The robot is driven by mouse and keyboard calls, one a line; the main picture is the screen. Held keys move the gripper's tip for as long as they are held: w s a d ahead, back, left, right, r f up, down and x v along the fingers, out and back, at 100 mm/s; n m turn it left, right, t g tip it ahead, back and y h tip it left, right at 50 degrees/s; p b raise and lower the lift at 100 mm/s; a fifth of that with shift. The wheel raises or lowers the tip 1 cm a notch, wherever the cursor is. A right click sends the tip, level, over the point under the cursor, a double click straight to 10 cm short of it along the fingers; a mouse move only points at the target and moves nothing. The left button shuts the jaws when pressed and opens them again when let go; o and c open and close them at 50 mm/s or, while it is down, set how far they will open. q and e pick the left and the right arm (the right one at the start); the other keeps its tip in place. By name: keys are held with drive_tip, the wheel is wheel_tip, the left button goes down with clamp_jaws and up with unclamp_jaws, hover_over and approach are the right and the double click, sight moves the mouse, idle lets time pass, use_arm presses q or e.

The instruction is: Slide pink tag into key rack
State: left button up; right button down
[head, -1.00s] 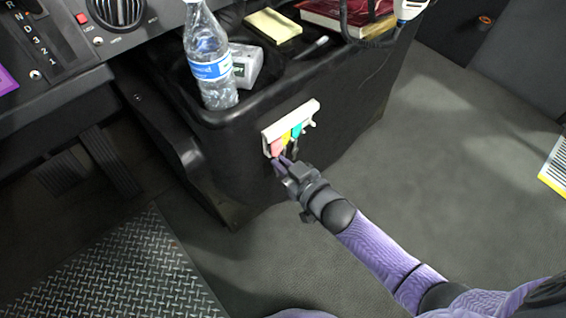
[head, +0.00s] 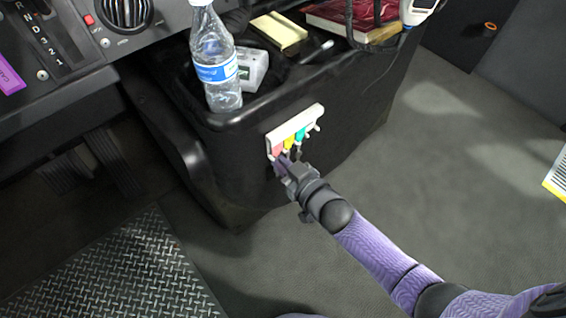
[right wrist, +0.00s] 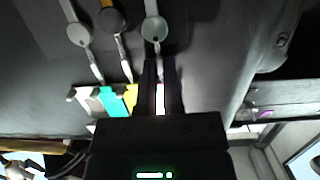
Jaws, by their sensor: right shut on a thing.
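The white key rack (head: 294,130) is fixed to the upper side of the black console. The pink tag (head: 277,149) sits at the rack's left end, with yellow (head: 289,143) and teal (head: 300,134) tags beside it. My right gripper (head: 283,164) is shut at the pink tag, just below the rack; its fingers hide part of what they hold. In the right wrist view the fingers (right wrist: 160,85) are close together, with the yellow tag (right wrist: 130,97) and teal tag (right wrist: 112,102) to their left. I cannot tell how deep the pink tag is in the rack. My left gripper is not in view.
A water bottle (head: 216,62), a grey box (head: 252,70), a yellow pad (head: 279,33) and a red book (head: 350,18) are on the console top above the rack. Round-headed keys (right wrist: 79,34) hang near the fingers.

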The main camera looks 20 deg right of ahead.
drive_tip(key=c, duration=0.7)
unclamp_jaws()
drive_tip(key=shift+f+p+v, duration=0.15)
drive_tip(key=shift+p+v, duration=0.2)
drive_tip(key=shift+v, duration=0.4)
drive_tip(key=shift+f+p+v, duration=0.1)
drive_tip(key=shift+p+v, duration=0.2)
drive_tip(key=shift+v, duration=0.4)
drive_tip(key=v, duration=0.2)
drive_tip(key=f+p+v, duration=0.1)
drive_tip(key=v, duration=0.1)
drive_tip(key=p+v, duration=0.1)
drive_tip(key=v, duration=0.2)
drive_tip(key=shift+d+f, duration=0.1)
drive_tip(key=shift+f, duration=0.1)
